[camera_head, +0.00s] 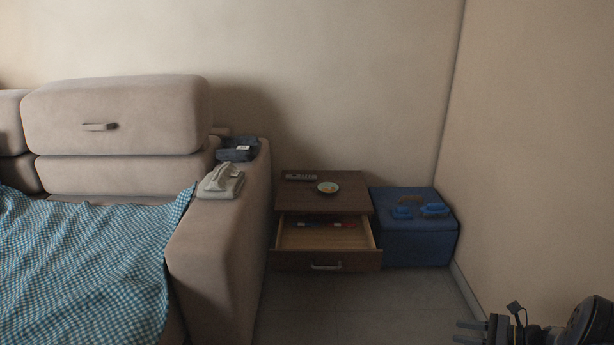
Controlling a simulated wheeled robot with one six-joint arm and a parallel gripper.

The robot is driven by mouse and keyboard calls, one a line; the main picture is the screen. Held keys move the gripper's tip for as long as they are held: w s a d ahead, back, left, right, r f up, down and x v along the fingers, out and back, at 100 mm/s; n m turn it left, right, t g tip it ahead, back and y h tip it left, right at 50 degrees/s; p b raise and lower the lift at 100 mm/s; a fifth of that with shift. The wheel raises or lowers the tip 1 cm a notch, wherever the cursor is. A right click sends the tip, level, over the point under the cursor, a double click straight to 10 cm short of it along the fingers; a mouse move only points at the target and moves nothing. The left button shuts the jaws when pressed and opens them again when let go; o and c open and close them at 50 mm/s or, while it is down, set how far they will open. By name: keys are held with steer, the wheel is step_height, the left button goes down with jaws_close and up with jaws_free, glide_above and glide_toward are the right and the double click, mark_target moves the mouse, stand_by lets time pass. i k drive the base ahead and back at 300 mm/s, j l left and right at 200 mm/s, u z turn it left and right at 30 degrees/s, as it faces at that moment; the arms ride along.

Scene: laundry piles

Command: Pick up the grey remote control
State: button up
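A slim, dark grey remote control (301,176) lies flat near the back left edge of the top of the brown side table (345,204). It looks small, and its buttons are hard to make out. My gripper (469,332) is at the bottom right of the head view, low and far to the right of the table. Its two dark fingers point left with a gap between them, and nothing shows between them.
A small bowl (327,188) stands near the remote. The table's drawer (325,261) is pulled out, with small items inside. A blue box (420,244) with blue slippers (434,210) stands at right. The sofa arm (219,228) bears folded cloths (221,182). Floor in front is clear.

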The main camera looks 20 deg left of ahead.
mark_target(297, 178)
steer(key=i+j+u, duration=0.3)
steer(key=i, duration=0.7)
steer(key=i+u, duration=0.3)
steer(key=i, duration=0.75)
steer(key=i+l+u, duration=0.1)
steer(key=i+u, duration=0.25)
steer(key=i, duration=0.65)
